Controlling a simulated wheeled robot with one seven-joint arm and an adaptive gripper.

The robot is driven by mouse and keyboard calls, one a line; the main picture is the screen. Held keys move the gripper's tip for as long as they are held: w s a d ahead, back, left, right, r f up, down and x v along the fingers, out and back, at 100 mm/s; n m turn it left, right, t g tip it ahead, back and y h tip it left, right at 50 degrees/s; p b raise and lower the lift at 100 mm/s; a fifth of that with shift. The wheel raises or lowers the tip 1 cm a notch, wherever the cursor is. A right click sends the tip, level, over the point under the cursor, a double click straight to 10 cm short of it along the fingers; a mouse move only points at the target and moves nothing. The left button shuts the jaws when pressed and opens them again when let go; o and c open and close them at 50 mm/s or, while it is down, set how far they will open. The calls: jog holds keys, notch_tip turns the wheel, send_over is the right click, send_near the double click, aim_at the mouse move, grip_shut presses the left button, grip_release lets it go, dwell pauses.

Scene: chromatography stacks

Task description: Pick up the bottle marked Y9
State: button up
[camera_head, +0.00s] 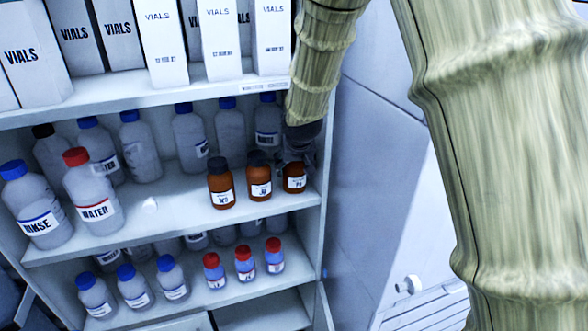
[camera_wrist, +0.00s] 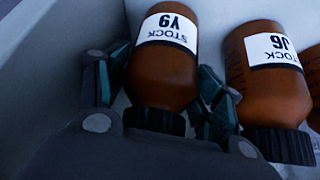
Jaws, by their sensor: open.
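The brown bottle marked Y9 (camera_head: 294,183) stands at the right end of the middle shelf, with its top hidden by my gripper (camera_head: 300,145). In the wrist view, which is upside down, the Y9 bottle (camera_wrist: 165,72) shows its white "STOCK Y9" label and dark cap. My gripper (camera_wrist: 163,88) is open, with one finger on each side of the bottle. I cannot tell whether either finger touches it. The bottle looks upright on the shelf.
Brown bottle J6 (camera_wrist: 268,75) stands close beside the right finger; it also shows in the head view (camera_head: 259,180). Another brown bottle (camera_head: 221,190) stands left of it. Clear bottles fill the shelf behind. The cabinet's side wall (camera_head: 318,200) is close on the right. The shelf above (camera_head: 150,100) holds vial boxes.

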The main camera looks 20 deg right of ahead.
jog(key=c, duration=0.8)
jog(key=shift+c, duration=0.8)
jog(key=shift+r, duration=0.15)
